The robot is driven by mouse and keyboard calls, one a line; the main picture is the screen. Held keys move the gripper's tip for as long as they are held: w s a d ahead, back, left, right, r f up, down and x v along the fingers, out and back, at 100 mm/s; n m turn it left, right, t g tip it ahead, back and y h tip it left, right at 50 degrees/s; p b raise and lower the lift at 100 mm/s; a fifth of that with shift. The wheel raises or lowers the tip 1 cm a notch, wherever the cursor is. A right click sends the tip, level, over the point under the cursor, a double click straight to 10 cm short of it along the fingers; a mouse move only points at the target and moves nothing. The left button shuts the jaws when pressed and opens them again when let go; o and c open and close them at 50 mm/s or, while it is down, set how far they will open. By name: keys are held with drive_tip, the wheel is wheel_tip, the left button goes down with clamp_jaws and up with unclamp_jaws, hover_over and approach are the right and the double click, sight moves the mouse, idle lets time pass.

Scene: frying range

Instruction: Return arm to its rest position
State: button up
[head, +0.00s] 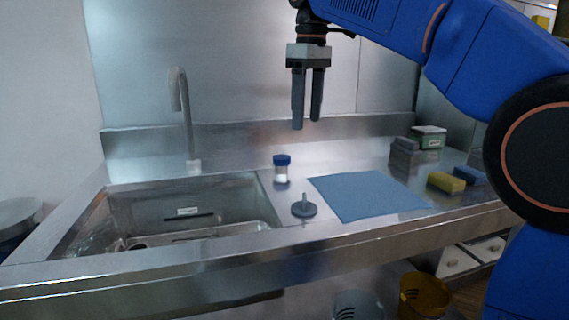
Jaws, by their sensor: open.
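My gripper (306,126) hangs in the air above the steel counter, pointing down. Its two grey fingers are apart with nothing between them. My blue arm reaches in from the right side of the view. Below the gripper, and clear of it, a small jar with a blue lid (282,170) stands on the counter. A dark round piece with an upright stem (304,208) sits in front of the jar. A blue mat (366,196) lies flat to their right.
A sink (190,205) with a tall faucet (182,110) is at the left. A yellow sponge (446,182), a blue block (470,175) and stacked boxes (428,136) are on the right counter. Bins (424,294) stand below. The air around the gripper is clear.

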drive_tip(key=s+d+f+m, duration=0.2)
drive_tip(key=s+d+f, duration=0.2)
drive_tip(key=d, duration=0.1)
drive_tip(key=s+d+f+m+t, duration=0.1)
drive_tip(key=s+d+f+m, duration=0.1)
drive_tip(key=s+d+f, duration=0.1)
drive_tip(key=s+d+f+m+t, duration=0.1)
drive_tip(key=s+d+f, duration=0.3)
drive_tip(key=d, duration=0.3)
drive_tip(key=shift+s+f+m, duration=0.3)
drive_tip(key=shift+f+m, duration=0.1)
drive_tip(key=shift+f, duration=0.35)
drive_tip(key=s+d+f+m+t, duration=0.1)
drive_tip(key=s+d+f+m, duration=0.2)
drive_tip(key=s+f, duration=0.5)
drive_tip(key=s+d+f+m+t, duration=0.1)
drive_tip(key=s+d+f+m, duration=0.2)
drive_tip(key=f, duration=1.2)
drive_tip(key=s+d, duration=0.2)
drive_tip(key=s, duration=0.3)
drive_tip(key=shift+s+d+f, duration=0.15)
drive_tip(key=shift+d+f, duration=0.2)
drive_tip(key=shift+d, duration=0.05)
